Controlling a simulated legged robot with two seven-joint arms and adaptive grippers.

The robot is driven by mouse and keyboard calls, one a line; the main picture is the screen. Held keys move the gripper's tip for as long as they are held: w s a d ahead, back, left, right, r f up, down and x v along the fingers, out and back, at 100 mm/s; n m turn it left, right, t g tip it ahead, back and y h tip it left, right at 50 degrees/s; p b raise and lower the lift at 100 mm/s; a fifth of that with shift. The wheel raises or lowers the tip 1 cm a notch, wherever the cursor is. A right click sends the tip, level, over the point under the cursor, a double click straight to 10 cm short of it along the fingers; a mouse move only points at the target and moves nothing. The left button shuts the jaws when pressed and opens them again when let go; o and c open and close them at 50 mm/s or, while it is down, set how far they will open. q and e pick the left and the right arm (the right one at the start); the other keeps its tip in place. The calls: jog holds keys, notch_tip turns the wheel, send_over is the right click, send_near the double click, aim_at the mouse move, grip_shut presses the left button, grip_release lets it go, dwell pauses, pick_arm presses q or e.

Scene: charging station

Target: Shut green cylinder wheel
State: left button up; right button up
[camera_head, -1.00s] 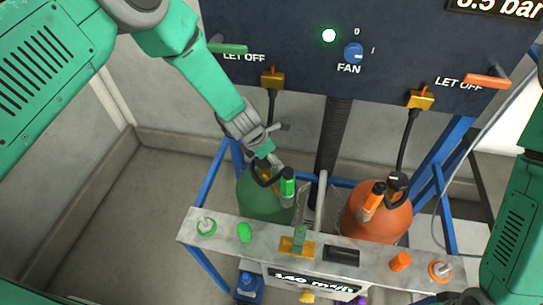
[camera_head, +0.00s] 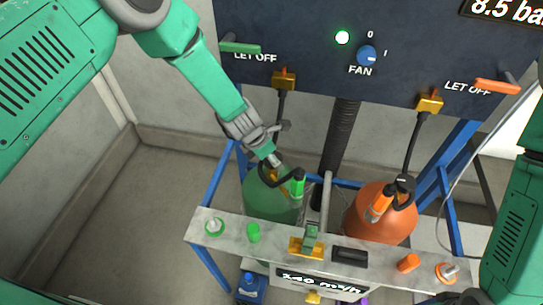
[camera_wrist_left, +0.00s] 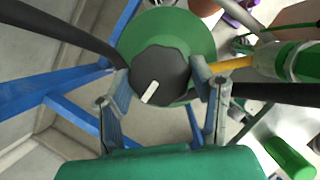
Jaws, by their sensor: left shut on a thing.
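The green cylinder (camera_head: 268,200) stands behind the shelf on the left. It also shows in the left wrist view (camera_wrist_left: 196,32), with its black wheel (camera_wrist_left: 160,70) marked by a white line. My left gripper (camera_head: 272,160) reaches down to the cylinder's top. In the left wrist view its fingers (camera_wrist_left: 160,80) are shut on the wheel, one on either side. In the head view the gripper mostly hides the wheel. A green-capped fitting (camera_head: 298,184) with a black hose sits just right of the gripper. My right gripper is out of view.
An orange cylinder (camera_head: 379,222) stands to the right behind the grey shelf (camera_head: 275,238), which holds green and orange caps. A dark panel (camera_head: 310,60) with levers and a fan knob rises behind. Blue frame bars (camera_head: 213,184) flank the cylinders.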

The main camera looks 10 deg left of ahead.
pick_arm(q)
jog(key=shift+w+r, duration=0.15)
jog(key=shift+w, duration=0.1)
jog(key=shift+d+m, duration=0.1)
jog(key=shift+m, duration=0.4)
jog(key=m+g+h+b, duration=0.1)
jog(key=m, duration=0.2)
jog(key=shift+w, duration=0.15)
jog(key=m+b, duration=0.1)
jog(key=m, duration=0.1)
jog(key=m+g+b, duration=0.1)
jog(key=m, duration=0.1)
jog(key=shift+m+g, duration=0.3)
jog(key=m+g+b, duration=0.2)
jog(key=m+b, duration=0.1)
jog(key=m, duration=0.2)
jog(key=shift+w+b, duration=0.1)
jog(key=shift+b, duration=0.25)
jog(key=shift+m+g+y+b, duration=0.2)
jog(key=shift+m+g+b, duration=0.25)
jog(key=shift+m, duration=0.6)
jog(key=shift+m+g+y+b, duration=0.25)
jog(key=shift+m+b, duration=0.35)
jog(key=shift+m, duration=0.45)
jog(key=shift+r, duration=0.1)
jog(key=o, duration=1.2)
jog(key=shift+c, duration=0.2)
